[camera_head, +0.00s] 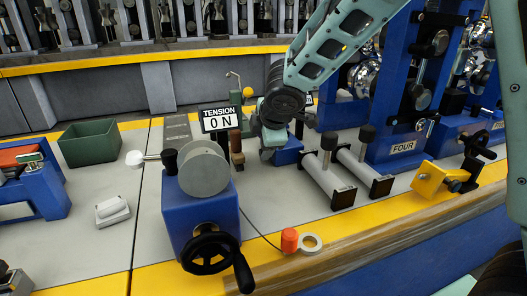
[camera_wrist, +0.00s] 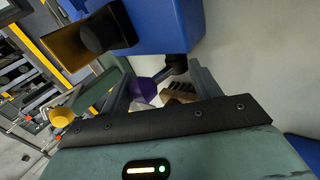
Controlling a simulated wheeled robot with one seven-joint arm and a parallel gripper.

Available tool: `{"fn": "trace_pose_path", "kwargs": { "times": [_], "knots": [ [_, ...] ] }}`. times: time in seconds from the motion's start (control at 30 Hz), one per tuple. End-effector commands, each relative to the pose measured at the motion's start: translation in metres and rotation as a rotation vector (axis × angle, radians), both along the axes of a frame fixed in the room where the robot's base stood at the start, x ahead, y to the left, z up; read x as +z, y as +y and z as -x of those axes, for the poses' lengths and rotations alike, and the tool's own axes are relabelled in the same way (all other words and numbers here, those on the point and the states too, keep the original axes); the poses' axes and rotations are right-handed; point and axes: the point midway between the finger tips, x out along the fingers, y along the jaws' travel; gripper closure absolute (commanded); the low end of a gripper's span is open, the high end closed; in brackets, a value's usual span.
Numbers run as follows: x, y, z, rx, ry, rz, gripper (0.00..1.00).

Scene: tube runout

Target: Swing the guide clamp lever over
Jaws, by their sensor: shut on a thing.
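My gripper (camera_head: 272,150) is at the middle of the bench in the head view, beside a small blue block (camera_head: 289,152). In the wrist view the blue block (camera_wrist: 165,28) is at the top, and a dark lever (camera_wrist: 176,65) with a purple end (camera_wrist: 142,90) reaches from it between my fingers. I take this to be the guide clamp lever. My gripper (camera_wrist: 165,75) is shut on it, though the exact contact is hard to see. The lever is hidden behind my gripper in the head view.
A blue tension unit with a grey drum (camera_head: 204,170) and black handwheel (camera_head: 210,248) stands left of my gripper, near a "TENSION ON" sign (camera_head: 221,119). Two rollers (camera_head: 335,180) lie to the right, before blue stand FOUR (camera_head: 405,120). A green bin (camera_head: 89,143) is at left.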

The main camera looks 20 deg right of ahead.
Motion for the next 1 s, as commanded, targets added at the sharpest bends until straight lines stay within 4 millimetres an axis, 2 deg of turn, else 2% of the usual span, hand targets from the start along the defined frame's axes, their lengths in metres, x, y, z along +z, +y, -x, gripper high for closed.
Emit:
{"fn": "trace_pose_path", "kwargs": {
  "times": [0.03, 0.57, 0.6, 0.63, 0.67, 1.0],
  "knots": [
    [0.0053, -0.0022, -0.0056, -0.005, -0.024, -0.004, 0.78],
    [0.008, -0.0032, -0.005, -0.007, -0.033, -0.003, 0.78],
    [0.008, -0.0032, -0.005, -0.007, -0.033, -0.003, 0.35],
    [0.008, -0.0032, -0.0051, -0.007, -0.033, -0.003, 0.26],
    [0.008, -0.0031, -0.005, -0.007, -0.033, -0.003, 0.23],
    [0.0045, -0.001, -0.0028, -0.004, -0.025, -0.002, 0.23]
  ]
}}
